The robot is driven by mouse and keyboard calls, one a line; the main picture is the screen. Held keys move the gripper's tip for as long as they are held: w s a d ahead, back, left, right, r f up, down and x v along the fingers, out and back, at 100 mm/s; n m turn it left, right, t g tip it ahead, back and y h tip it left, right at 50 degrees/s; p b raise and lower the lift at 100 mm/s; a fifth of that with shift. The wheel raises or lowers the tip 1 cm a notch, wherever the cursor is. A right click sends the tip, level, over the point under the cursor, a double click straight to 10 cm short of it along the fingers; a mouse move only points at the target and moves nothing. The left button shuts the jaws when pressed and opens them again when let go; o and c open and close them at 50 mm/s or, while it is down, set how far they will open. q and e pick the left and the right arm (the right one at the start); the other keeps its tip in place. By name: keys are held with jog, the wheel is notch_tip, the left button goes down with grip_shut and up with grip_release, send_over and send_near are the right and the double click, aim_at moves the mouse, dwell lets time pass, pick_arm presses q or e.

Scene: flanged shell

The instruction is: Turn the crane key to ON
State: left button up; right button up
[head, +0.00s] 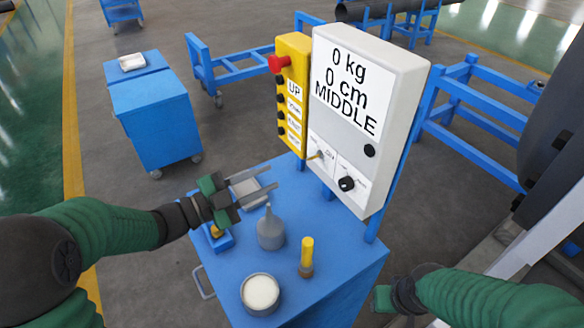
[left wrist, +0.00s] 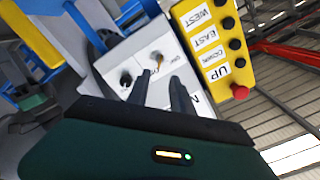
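The crane key (head: 317,156), a small brass-coloured piece, sits in the lower left of the white control box (head: 399,85). It also shows in the left wrist view (left wrist: 159,61), beside a black knob (left wrist: 126,79). The labels by the key are too small to read. My left gripper (head: 272,178) is open and empty, to the left of and below the key, apart from the box. In the left wrist view its fingers (left wrist: 161,88) point towards the key panel. My right gripper (head: 383,298) is low at the right; its fingers cannot be made out.
A yellow pendant (head: 293,45) with a red button and several black buttons hangs left of the box. On the blue cart (head: 340,262) stand a grey bottle (head: 270,232), a yellow-handled tool (head: 307,252) and a round tin (head: 260,292) below my left gripper.

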pick_arm(q)
jog(key=v, duration=0.5)
jog(key=shift+s+a, duration=0.15)
jog(key=shift+a, duration=0.1)
